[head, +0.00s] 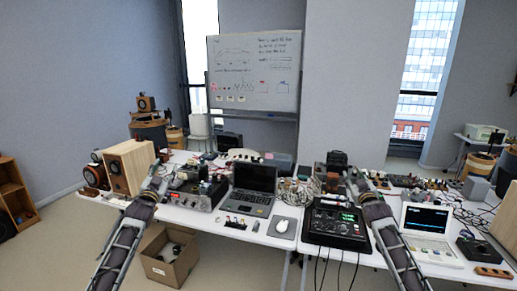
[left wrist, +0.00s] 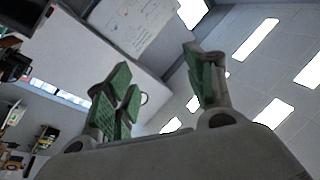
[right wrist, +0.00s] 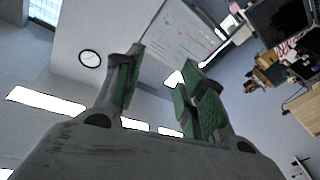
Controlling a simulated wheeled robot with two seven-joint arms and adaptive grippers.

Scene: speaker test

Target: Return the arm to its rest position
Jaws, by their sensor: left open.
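My left gripper (head: 162,172) is raised over the left part of the table in the head view, in front of the wooden speaker box and the electronics. In the left wrist view its green-padded fingers (left wrist: 160,88) stand apart with nothing between them. My right gripper (head: 354,178) is raised over the right part of the table, near the black mixer-like device (head: 337,225). In the right wrist view its green-padded fingers (right wrist: 160,88) are also apart and empty. Both wrist views look up at walls, ceiling lights and the whiteboard (head: 254,73).
The white table (head: 258,237) is crowded. It holds a wooden speaker box (head: 130,167), a laptop (head: 251,190), a white mouse (head: 282,226), a silver instrument (head: 194,194) and an oscilloscope-like device (head: 428,228). An open cardboard box (head: 168,265) stands on the floor in front.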

